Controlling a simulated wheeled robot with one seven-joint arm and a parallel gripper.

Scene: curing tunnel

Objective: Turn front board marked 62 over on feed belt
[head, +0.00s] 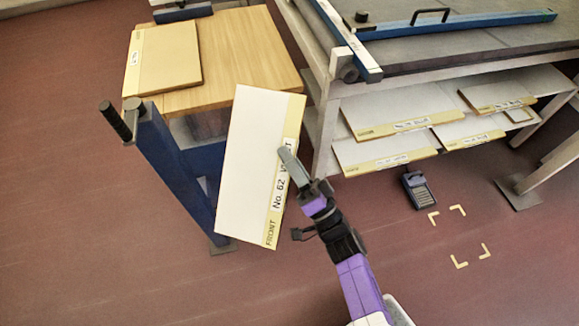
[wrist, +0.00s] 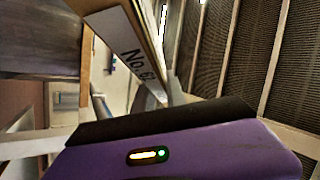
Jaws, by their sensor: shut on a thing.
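The front board marked No. 62 (head: 253,160) is a white panel with a pale yellow edge strip reading FRONT and No. 62. The other finger is hidden behind the board. In the wrist view the board (wrist: 118,14) shows edge-on with its No. 62 label, above my purple gripper body.
At right, a rack shelf (head: 440,95) holds several boards.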

